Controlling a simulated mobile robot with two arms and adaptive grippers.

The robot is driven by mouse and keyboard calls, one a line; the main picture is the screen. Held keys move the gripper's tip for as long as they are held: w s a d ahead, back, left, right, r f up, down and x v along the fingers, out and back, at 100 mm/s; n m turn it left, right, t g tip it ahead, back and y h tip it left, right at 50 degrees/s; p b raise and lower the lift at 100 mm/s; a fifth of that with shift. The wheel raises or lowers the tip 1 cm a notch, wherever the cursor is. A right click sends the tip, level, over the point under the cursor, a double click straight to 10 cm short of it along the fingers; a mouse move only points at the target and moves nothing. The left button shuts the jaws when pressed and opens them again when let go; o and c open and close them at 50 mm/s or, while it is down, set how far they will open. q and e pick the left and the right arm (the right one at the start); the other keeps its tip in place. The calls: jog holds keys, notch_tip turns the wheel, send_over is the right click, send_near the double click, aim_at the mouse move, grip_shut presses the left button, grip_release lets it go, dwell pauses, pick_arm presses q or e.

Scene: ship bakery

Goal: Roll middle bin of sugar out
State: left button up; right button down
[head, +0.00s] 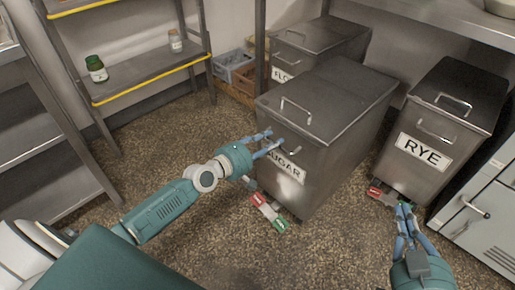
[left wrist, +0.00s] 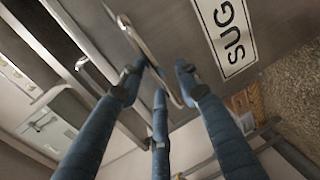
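The grey metal sugar bin (head: 315,125) stands between the flour bin (head: 318,45) and the rye bin (head: 445,115), its front further out than theirs. It has a lid handle and a front handle; its SUGAR label (left wrist: 228,38) shows in the left wrist view. My left gripper (head: 268,143) is at the bin's front, above the label. In the left wrist view its fingers are spread around the front handle (left wrist: 150,50), with gaps between them; firm contact cannot be told. My right gripper (head: 405,208) is low before the rye bin, apart from it, with nothing visible in it.
Red and green caster parts (head: 270,213) show under the sugar bin. A shelf rack (head: 150,75) with jars stands at the back left, crates (head: 235,70) beside it. A white cabinet (head: 485,215) is at right. Speckled floor before the sugar bin is clear.

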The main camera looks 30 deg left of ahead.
pick_arm(q)
jog(key=v, duration=1)
jog(key=shift+s, duration=0.35)
